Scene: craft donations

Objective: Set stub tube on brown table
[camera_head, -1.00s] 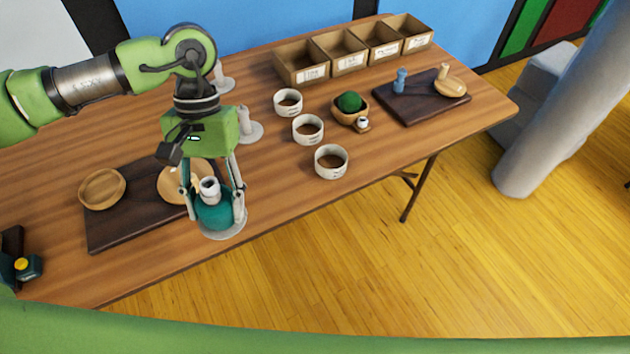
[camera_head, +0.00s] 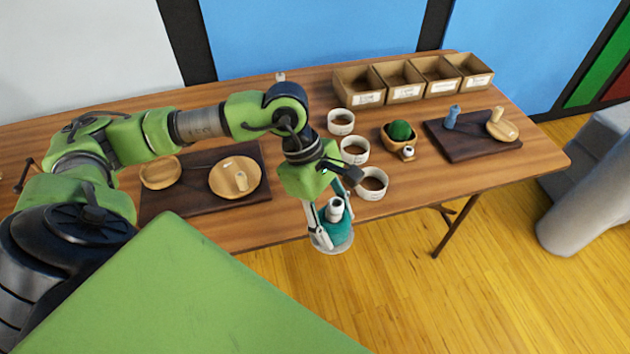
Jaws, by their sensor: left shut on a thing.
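No label shows which thing is the stub tube. My right gripper is not in view.
A dark board (camera_head: 465,150) at right holds a blue figure (camera_head: 451,117) and a plate. Labelled open bins (camera_head: 404,93) line the back.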

